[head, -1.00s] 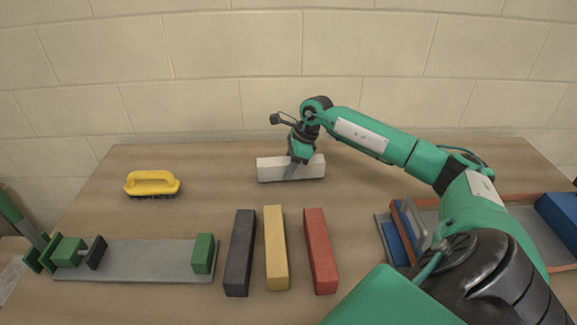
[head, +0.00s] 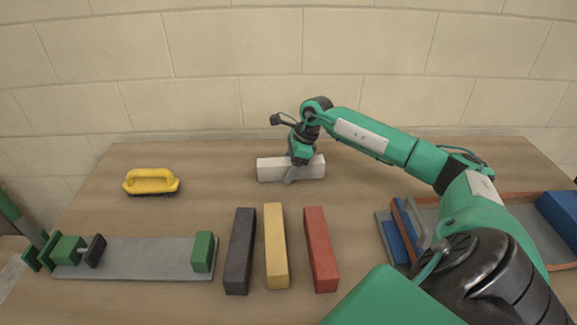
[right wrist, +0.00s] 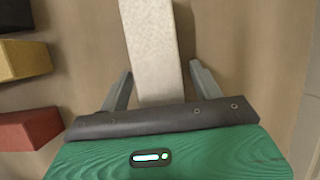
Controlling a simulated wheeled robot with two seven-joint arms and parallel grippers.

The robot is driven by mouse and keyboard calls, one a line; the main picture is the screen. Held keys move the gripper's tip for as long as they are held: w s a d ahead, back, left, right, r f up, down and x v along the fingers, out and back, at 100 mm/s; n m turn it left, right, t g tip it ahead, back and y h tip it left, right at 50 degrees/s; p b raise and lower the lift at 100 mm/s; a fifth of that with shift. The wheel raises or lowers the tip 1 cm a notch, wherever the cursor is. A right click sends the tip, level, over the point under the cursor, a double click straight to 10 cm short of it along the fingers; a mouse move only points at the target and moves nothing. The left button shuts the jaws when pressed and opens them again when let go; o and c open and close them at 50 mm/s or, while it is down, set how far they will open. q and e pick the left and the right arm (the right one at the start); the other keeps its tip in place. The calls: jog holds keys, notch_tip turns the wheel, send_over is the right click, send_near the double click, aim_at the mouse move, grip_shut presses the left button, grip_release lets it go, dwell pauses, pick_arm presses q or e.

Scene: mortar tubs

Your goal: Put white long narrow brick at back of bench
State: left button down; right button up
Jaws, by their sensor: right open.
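The white long narrow brick (head: 273,169) lies crosswise at the back of the bench (head: 350,205), a little in front of the wall. My right gripper (head: 292,176) is lowered over the brick, right of its middle. In the right wrist view the white brick (right wrist: 152,50) runs between the two fingers of my right gripper (right wrist: 160,85). The fingers are open, one on each side, with a gap showing beside the brick. My left gripper is not seen clearly; only a green part shows at the left edge.
Black (head: 240,250), yellow (head: 276,245) and red (head: 321,250) bricks lie side by side at the front. A yellow-handled brush (head: 151,181) is at back left. A grey plate with green blocks (head: 150,260) is front left. A tray with blue items (head: 520,225) is at right.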

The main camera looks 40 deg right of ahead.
jog(key=shift+v, duration=0.75)
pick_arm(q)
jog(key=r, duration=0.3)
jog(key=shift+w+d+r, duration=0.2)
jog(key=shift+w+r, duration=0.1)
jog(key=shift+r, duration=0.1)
pick_arm(e)
jog(key=v, duration=1.2)
jog(key=shift+r, duration=0.25)
jog(key=shift+d, duration=0.1)
